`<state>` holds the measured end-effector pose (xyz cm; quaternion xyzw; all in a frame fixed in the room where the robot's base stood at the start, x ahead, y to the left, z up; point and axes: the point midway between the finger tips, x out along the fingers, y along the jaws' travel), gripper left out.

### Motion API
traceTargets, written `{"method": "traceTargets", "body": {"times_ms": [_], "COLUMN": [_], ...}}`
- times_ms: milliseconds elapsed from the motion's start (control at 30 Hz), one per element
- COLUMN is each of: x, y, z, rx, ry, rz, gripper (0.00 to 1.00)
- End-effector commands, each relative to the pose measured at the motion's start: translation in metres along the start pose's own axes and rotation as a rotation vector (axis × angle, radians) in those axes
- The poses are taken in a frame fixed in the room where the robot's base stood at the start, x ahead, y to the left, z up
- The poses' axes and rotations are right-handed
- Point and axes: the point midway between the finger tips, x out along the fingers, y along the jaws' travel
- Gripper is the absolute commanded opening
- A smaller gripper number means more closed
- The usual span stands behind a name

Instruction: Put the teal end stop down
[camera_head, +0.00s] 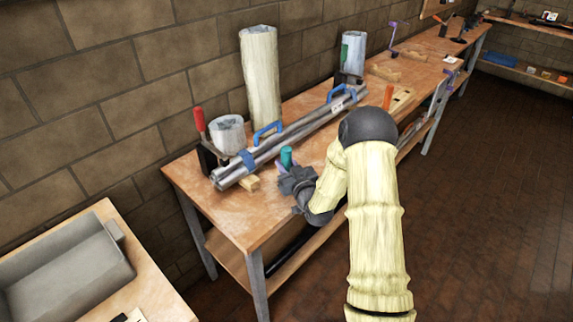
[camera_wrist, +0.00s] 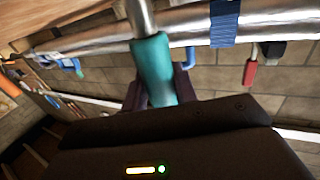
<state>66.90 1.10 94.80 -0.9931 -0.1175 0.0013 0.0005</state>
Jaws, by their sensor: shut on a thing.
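The teal end stop (camera_head: 287,155) is a short upright teal cylinder above the near part of the long workbench (camera_head: 222,218). My gripper (camera_head: 284,168) is shut on it, with dark purple fingers on either side. In the wrist view the teal end stop (camera_wrist: 152,65) stands between the fingers of my gripper (camera_wrist: 157,90). A silver rod lies in line with its far end; I cannot tell whether they are joined. The lower part of the end stop is hidden by the gripper. I cannot tell whether it touches the bench.
Long silver tubes (camera_head: 300,130) with blue straps lie along the bench behind my gripper. The bench's front left corner is clear.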

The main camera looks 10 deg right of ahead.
Motion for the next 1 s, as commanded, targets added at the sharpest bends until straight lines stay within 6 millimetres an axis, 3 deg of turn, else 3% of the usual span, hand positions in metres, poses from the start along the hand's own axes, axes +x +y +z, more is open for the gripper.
{"method": "traceTargets", "body": {"times_ms": [400, 433, 500, 533, 933, 1000], "x": [0.0002, 0.0001, 0.0001, 0.0001, 0.0004, -0.0066], "y": [-0.0001, -0.0001, 0.0000, 0.0000, -0.0014, -0.0015], "z": [0.0045, 0.0034, 0.0032, 0.0031, -0.0017, 0.0020], "rx": [-0.001, -0.001, -0.001, -0.001, -0.001, -0.001], "ry": [0.002, 0.001, 0.001, 0.001, 0.001, -0.001], "rz": [0.000, 0.000, 0.000, 0.000, -0.002, -0.003], "gripper": [0.03, 0.34, 0.48, 0.50, 0.50, 0.50]}}
